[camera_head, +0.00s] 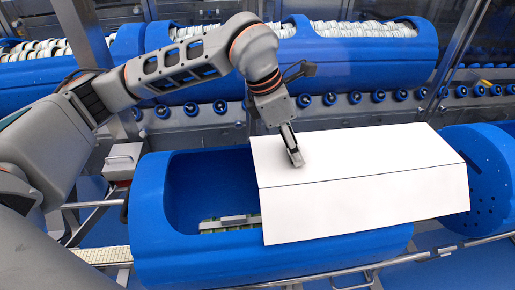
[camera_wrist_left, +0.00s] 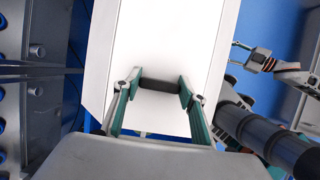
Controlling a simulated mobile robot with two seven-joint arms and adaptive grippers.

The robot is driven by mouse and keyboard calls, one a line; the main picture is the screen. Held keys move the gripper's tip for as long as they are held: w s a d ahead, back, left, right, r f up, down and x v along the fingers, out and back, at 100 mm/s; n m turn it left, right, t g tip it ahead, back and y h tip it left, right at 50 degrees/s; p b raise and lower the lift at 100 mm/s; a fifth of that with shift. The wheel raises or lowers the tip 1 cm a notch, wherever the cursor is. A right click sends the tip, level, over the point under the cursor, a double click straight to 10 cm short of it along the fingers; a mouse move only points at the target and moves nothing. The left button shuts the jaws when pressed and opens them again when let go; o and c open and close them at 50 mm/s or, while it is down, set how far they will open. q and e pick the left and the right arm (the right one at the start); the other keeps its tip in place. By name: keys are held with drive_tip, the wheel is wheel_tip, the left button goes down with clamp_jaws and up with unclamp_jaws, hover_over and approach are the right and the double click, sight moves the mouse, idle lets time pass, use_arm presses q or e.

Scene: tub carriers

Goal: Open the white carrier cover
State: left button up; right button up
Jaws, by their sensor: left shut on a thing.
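The white carrier cover (camera_head: 385,200) is a creased panel over the middle and right of the blue tub carrier (camera_head: 210,262). The left part of the tub opening is uncovered. My left gripper (camera_head: 295,158) reaches down onto the cover near its left edge. In the left wrist view my left gripper (camera_wrist_left: 160,88) is shut on a dark handle bar (camera_wrist_left: 160,85) on the white cover (camera_wrist_left: 165,40). The handle is hidden behind the fingers in the head view. My right gripper (camera_wrist_left: 238,54) shows small at the upper right of the wrist view, its fingers apart and empty.
Inside the tub's uncovered part lies a grey and green item (camera_head: 230,222). A blue perforated end piece (camera_head: 490,180) stands at the right. Behind are a row of blue rollers (camera_head: 355,98) and larger blue carriers (camera_head: 370,60) with white contents. A metal rail (camera_head: 330,275) runs along the front.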

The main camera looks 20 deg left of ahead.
sight(326, 152)
use_arm(q)
drive_tip(key=w+d, duration=0.1)
drive_tip(key=d, duration=0.1)
drive_tip(key=w+d, duration=0.1)
drive_tip(key=d, duration=0.1)
drive_tip(key=w+d, duration=0.1)
drive_tip(key=d, duration=0.1)
drive_tip(key=shift+w+d+r, duration=0.1)
drive_tip(key=shift+w, duration=0.3)
drive_tip(key=o, duration=1.6)
drive_tip(key=v, duration=1.2)
drive_tip(key=shift+s, duration=0.1)
drive_tip(key=shift+s, duration=0.1)
